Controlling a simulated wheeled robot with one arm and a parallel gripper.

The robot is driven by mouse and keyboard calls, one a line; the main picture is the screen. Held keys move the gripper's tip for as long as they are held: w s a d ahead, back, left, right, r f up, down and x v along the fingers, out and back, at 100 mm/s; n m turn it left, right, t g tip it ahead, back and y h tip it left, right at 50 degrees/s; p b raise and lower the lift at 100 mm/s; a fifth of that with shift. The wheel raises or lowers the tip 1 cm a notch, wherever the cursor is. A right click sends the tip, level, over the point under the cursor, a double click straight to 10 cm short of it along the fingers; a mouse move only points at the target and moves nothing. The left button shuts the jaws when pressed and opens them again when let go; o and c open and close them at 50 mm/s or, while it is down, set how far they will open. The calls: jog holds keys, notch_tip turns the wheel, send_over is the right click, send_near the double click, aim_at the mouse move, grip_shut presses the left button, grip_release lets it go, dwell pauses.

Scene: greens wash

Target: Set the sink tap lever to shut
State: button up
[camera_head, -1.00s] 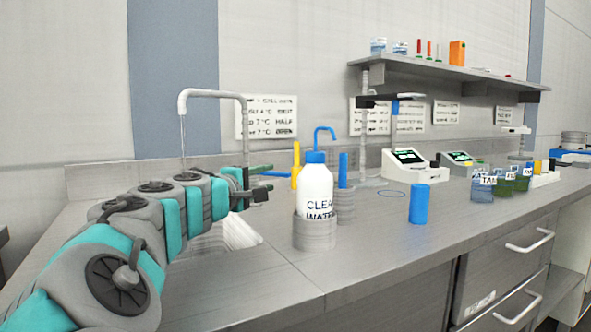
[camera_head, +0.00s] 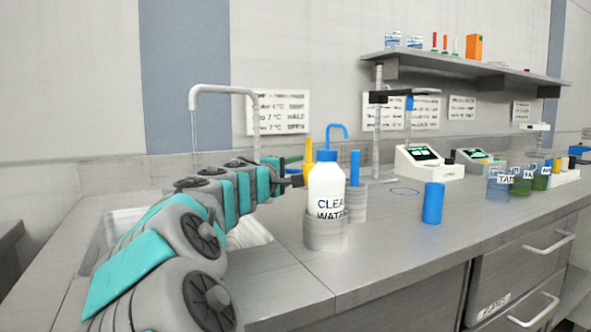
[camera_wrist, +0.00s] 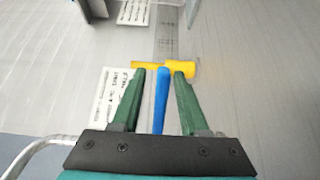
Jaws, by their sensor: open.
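The sink tap has a grey arched spout (camera_head: 222,90), with a thin stream of water falling from its end in the head view. Its post goes down behind my arm. A blue lever (camera_wrist: 161,100) shows in the wrist view, lying lengthwise between the two green fingers of my gripper (camera_wrist: 159,74). A gap shows on each side of the lever near the fingertips. In the head view my gripper (camera_head: 292,170) is open, just left of the white bottle.
The white wash bottle (camera_head: 326,185) in a grey holder stands close to my gripper. A yellow upright item (camera_head: 307,155) and a blue upright item (camera_head: 355,170) are nearby. The sink (camera_head: 255,232) lies under my arm.

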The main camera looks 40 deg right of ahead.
jog(key=shift+c, duration=0.3)
grip_shut()
dwell(1.0)
